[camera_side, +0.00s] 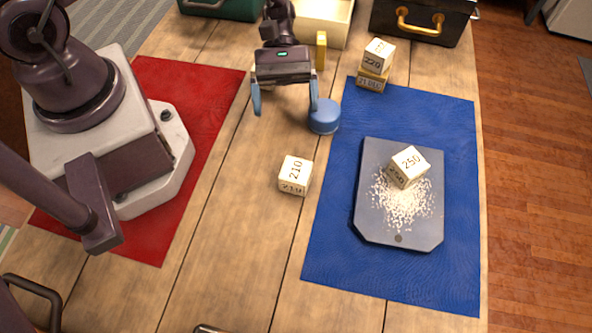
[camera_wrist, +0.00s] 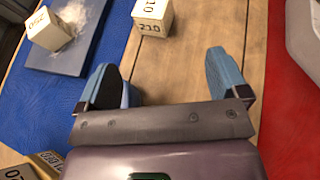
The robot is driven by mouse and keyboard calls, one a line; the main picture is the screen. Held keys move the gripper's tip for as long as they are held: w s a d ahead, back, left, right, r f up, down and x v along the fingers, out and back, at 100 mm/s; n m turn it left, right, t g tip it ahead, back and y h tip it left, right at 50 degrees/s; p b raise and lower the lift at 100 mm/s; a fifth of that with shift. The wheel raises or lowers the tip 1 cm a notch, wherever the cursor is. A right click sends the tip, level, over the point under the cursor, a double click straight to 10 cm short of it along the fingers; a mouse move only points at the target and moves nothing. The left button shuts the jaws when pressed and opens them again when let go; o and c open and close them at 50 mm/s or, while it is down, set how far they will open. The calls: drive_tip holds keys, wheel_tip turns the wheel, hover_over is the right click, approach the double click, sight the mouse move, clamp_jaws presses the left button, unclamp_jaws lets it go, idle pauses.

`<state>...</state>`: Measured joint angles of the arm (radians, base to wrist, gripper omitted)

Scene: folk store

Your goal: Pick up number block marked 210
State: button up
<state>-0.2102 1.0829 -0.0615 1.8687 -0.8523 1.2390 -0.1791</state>
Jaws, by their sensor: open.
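The number block marked 210 (camera_side: 295,175) is a cream cube with dark digits, standing on the bare wooden table just left of the blue mat. It also shows at the top of the wrist view (camera_wrist: 152,15), beyond my fingertips. My gripper (camera_side: 285,112) is open and empty, with two blue fingers pointing toward the camera side. It is above the table, behind the block and apart from it. In the wrist view my gripper (camera_wrist: 164,78) has its fingers wide apart, with bare wood between them.
A block marked 250 (camera_side: 408,166) rests tilted on a grey board (camera_side: 372,232) with white grains. A block marked 220 (camera_side: 377,58) sits on another block (camera_side: 371,82). A blue round object (camera_side: 324,117) stands beside my right finger. The table in front is clear.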

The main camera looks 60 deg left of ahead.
drive_tip(key=shift+d+r, duration=0.1)
drive_tip(key=shift+d, duration=0.3)
approach(296, 173)
drive_tip(key=d+f, duration=0.1)
drive_tip(key=s+d+f, duration=0.2)
drive_tip(key=shift+f, duration=0.3)
drive_tip(key=shift+w+d+r+x, duration=0.1)
drive_tip(key=shift+r+x, duration=0.05)
drive_tip(key=shift+x, duration=1.2)
drive_tip(key=shift+w+d+r+x, duration=0.1)
drive_tip(key=shift+d+x, duration=0.05)
drive_tip(key=shift+x, duration=1.15)
drive_tip(key=c, duration=0.9)
